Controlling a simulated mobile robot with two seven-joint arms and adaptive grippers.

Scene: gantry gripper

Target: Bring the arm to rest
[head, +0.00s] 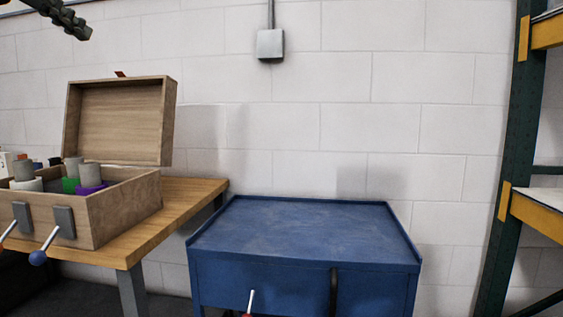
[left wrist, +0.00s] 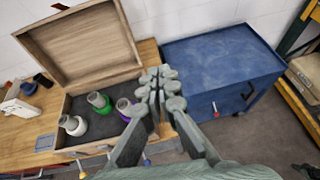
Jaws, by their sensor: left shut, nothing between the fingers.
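My left gripper (head: 82,29) shows at the top left of the head view, high above the workbench and in front of the wall. In the left wrist view my left gripper (left wrist: 162,78) has its fingers together, with nothing held between them. It is in the air and touches nothing that I can see. My right gripper is in neither view.
An open wooden box (head: 125,207) with several grey-topped containers stands on the wooden workbench (head: 190,203). A blue cart (head: 305,225) with an empty top stands to its right. A green and yellow rack (head: 520,130) is at the far right.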

